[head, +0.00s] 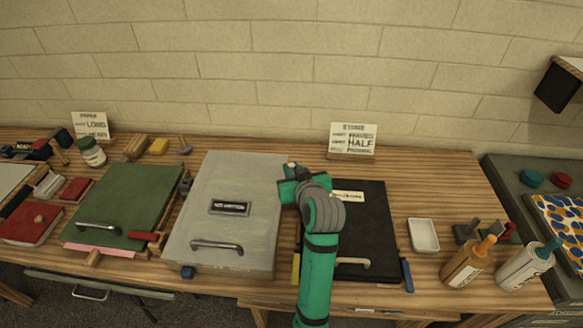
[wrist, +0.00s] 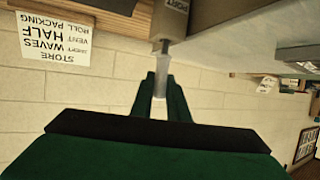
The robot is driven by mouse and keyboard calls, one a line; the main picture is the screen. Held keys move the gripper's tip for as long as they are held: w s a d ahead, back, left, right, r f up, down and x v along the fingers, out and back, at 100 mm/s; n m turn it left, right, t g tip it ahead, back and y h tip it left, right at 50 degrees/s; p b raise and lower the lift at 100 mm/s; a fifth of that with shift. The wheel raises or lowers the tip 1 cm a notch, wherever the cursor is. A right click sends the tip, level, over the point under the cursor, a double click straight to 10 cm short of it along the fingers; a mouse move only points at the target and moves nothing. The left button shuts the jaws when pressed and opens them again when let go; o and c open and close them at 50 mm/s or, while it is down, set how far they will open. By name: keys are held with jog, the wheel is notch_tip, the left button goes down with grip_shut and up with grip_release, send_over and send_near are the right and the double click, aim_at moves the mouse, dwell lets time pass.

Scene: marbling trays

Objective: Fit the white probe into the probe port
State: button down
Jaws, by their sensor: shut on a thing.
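My gripper (head: 290,183) is at the right edge of the grey lidded tray (head: 225,172) in the head view. In the wrist view, which is upside down, the green fingers (wrist: 162,78) are shut on the white probe (wrist: 160,90). The probe's thin end points at a small grey block (wrist: 171,18) whose label seems to read PORT, beside the tray's grey wall (wrist: 225,12). The tip is at or very close to the block; I cannot tell whether it is inside. The opening is hidden. In the head view my arm hides the block and most of the probe.
A black tray (head: 372,225) lies right of the grey one, and a green tray (head: 125,205) lies left. A store sign (head: 353,139) stands behind. A white dish (head: 423,235) and bottles (head: 468,262) are at the right.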

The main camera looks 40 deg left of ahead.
jog(key=shift+f, duration=1)
jog(key=c, duration=1.6)
grip_release()
jog(key=shift+c, duration=0.2)
jog(key=shift+d, duration=0.1)
jog(key=v, duration=1.1)
jog(key=shift+w, duration=0.1)
